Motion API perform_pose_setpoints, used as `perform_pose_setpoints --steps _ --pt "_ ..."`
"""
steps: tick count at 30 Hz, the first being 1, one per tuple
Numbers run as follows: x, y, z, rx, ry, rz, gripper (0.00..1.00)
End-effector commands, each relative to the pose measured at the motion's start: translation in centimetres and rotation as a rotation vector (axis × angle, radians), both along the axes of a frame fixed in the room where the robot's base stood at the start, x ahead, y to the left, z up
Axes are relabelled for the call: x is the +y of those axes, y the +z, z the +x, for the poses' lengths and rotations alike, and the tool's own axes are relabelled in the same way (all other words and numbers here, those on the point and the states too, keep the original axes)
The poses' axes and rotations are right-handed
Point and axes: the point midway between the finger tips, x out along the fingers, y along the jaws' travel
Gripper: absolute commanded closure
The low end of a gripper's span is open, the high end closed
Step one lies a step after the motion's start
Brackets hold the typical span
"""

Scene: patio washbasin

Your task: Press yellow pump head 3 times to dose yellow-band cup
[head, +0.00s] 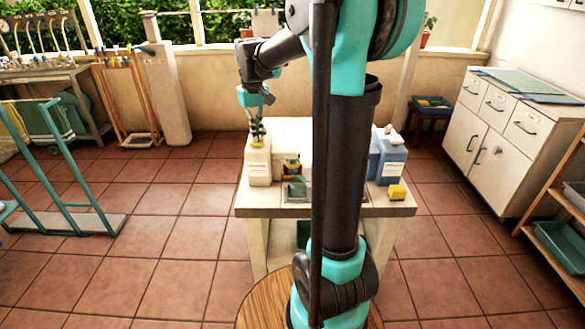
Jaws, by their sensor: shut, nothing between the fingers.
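A cream dispenser bottle (258,167) with a pale label stands upright at the left of the white table. Its yellow pump head (257,144) shows just under my gripper (257,136). My gripper points down, shut and empty, with its fingertips at or just above the pump head; I cannot tell whether they touch.
My arm hides the middle of the table (262,203). A small green item (297,188) sits near the table's front edge. Right of my arm stand a blue container (388,165) and a yellow sponge-like block (397,192).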

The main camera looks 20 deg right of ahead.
Motion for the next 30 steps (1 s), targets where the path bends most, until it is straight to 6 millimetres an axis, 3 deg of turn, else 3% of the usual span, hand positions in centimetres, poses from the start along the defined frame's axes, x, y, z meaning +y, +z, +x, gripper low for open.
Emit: perform_pose_setpoints --steps 11,30 --pt "0.0 0.2 0.0 0.0 0.0 0.0 1.0" --pt "0.0 3.0 0.0 0.0 0.0 0.0 1.0"
